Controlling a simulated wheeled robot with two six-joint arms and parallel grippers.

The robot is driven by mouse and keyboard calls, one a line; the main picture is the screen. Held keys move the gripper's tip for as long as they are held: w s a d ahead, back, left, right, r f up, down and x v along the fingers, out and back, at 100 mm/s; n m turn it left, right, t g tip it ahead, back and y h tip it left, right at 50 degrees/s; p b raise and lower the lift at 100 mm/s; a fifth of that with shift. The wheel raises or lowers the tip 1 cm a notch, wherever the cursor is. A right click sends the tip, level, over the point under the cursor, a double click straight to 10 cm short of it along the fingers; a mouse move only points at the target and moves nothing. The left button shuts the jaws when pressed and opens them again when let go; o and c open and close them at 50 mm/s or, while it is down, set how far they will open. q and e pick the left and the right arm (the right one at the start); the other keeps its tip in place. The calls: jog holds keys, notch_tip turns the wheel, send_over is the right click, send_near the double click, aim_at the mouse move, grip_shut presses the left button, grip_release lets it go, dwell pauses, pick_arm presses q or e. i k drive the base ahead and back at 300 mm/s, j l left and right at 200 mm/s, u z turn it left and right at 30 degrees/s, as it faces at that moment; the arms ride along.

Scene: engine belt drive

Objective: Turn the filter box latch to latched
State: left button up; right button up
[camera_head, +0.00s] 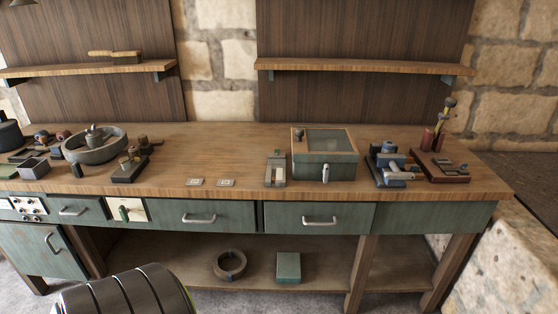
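The likely filter box (308,171) is a grey-green box on the bench top, right of the middle. Its top has a wood-coloured frame around a dark grey panel and looks closed. A small pale upright piece, which looks like the latch (326,173), is on its front face. It is too small to tell whether it is latched. A dark knob (299,134) shows at the box's back left corner. Neither of my grippers is in view.
A round stone basin (95,151) is at the left. The bench is clear between two small pale plates (196,181) and the wall.

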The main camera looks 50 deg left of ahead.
aim_at(326, 171)
jog(key=u, duration=1.3)
